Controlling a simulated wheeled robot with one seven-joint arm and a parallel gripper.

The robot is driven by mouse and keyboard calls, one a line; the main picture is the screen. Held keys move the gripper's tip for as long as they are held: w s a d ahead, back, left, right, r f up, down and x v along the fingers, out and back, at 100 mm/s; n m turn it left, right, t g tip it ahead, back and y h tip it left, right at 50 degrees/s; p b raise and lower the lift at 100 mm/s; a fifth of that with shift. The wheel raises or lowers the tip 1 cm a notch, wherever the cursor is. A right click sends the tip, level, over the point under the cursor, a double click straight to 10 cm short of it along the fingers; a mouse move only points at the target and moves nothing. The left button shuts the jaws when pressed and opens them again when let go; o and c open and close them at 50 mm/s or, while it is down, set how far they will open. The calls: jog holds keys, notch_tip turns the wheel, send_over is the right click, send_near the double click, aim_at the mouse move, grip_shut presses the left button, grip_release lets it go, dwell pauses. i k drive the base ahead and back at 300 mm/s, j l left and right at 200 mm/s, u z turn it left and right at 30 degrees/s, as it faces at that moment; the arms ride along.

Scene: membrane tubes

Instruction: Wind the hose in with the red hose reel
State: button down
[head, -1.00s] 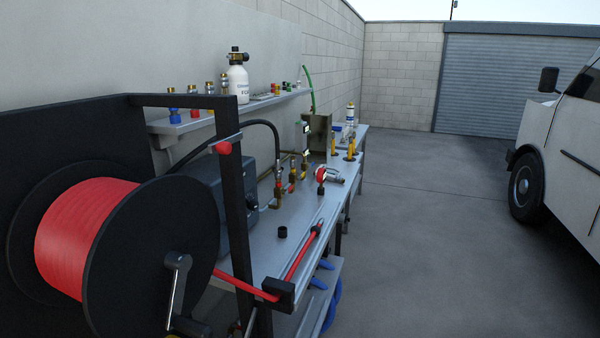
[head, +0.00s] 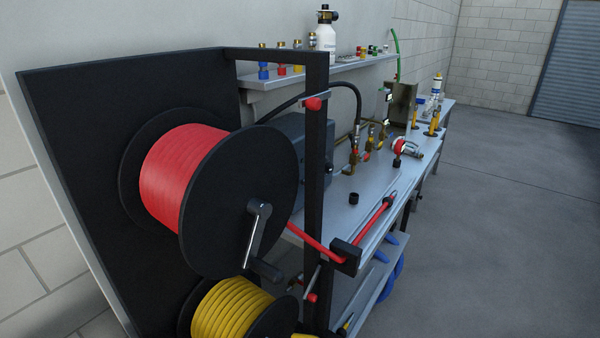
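The red hose reel (head: 180,178) is mounted on a dark back panel at the left, with red hose wound on its drum between black discs. Its crank (head: 258,230) is on the near disc, with the handle low and to the right. The red hose (head: 318,243) runs from the reel through a black guide block (head: 345,256) and lies along the bench edge. It ends in a dark tip near the small black cap. My gripper is not in view.
A yellow hose reel (head: 232,312) sits below the red one. A black frame post (head: 317,170) stands beside the reels. The workbench (head: 330,205) carries valves and fittings, under a shelf (head: 290,74) with bottles. Open concrete floor (head: 510,240) lies at the right.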

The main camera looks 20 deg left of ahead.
aim_at(228, 198)
jog(key=u, duration=1.05)
